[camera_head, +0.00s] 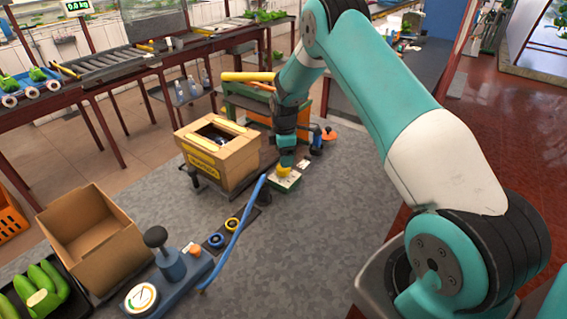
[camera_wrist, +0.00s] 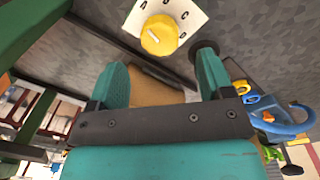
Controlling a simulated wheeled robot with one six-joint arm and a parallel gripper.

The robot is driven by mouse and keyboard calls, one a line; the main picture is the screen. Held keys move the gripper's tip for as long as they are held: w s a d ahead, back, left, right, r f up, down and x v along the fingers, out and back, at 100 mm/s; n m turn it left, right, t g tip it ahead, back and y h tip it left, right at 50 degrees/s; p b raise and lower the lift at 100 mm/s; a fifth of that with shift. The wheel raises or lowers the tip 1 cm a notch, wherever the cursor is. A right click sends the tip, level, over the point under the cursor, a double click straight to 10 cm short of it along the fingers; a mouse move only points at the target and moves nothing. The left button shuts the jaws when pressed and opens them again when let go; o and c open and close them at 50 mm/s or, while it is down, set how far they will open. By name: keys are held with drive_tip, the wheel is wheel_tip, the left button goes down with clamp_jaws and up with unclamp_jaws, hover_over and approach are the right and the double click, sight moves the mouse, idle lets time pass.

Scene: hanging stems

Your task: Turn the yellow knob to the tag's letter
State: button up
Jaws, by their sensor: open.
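The yellow knob (camera_wrist: 159,36) sits on a white dial plate (camera_wrist: 190,14) marked with small black letters around it; they are hard to read. A short white line shows on the knob's top, toward the left in the wrist view. In the head view the knob (camera_head: 283,171) and plate (camera_head: 289,183) lie low, just under the end of my arm. My gripper (camera_wrist: 162,76) is open, its two teal fingers apart with nothing between them. In the wrist view the knob is beyond the fingertips and apart from them. I cannot make out a tag with a readable letter.
A cardboard box with yellow tape (camera_head: 238,162) stands close left of the knob. An open carton (camera_head: 90,240) is at lower left. Grey floor is clear to the knob's right.

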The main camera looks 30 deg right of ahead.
sight(283, 171)
wheel_tip(283, 171, down, 6)
drive_tip(key=shift+w+f+p, duration=0.1)
drive_tip(key=shift+w+p, duration=0.05)
drive_tip(key=shift+p, duration=0.55)
drive_tip(key=c, duration=0.9)
drive_tip(key=shift+c, duration=0.2)
